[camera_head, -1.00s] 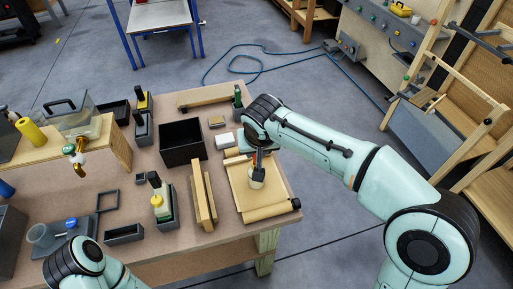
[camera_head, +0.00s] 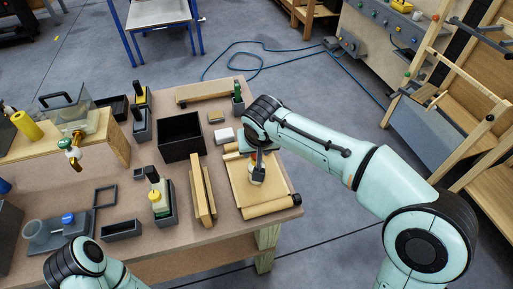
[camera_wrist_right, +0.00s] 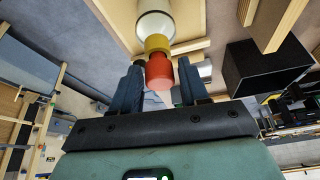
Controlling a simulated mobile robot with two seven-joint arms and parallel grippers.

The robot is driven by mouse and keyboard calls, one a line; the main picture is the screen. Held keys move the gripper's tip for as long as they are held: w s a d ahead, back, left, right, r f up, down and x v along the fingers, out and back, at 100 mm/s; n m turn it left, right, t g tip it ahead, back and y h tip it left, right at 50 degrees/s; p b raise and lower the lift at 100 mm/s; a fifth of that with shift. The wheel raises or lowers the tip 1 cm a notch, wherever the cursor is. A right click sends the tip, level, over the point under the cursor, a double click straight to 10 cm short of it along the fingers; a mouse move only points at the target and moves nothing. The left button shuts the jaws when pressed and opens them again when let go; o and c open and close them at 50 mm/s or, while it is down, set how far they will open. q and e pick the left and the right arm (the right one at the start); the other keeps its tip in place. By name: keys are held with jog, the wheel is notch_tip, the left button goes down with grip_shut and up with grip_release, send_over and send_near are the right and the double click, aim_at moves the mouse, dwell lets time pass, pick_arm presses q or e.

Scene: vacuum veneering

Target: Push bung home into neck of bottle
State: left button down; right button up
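The pale bottle (camera_head: 257,178) stands on the wooden board at the table's right end. In the right wrist view the pale bottle (camera_wrist_right: 156,22) has a yellow neck (camera_wrist_right: 157,43) and a red-orange bung (camera_wrist_right: 159,71) in line with it. How deep the bung sits is unclear. My right gripper (camera_wrist_right: 161,78) has its two dark fingers on either side of the bung, with narrow gaps showing; contact is unclear. In the head view my right gripper (camera_head: 259,160) is just above the bottle. My left gripper is out of view; only part of its arm shows at bottom left.
The wooden board (camera_head: 270,208) has a raised front bar. Upright wooden strips (camera_head: 203,196) and a yellow bottle in a dark holder (camera_head: 160,200) stand left of it.

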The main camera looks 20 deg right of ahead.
jog(key=shift+o, duration=0.6)
jog(key=shift+r, duration=0.1)
jog(key=p+v, duration=0.1)
jog(key=v, duration=1.2)
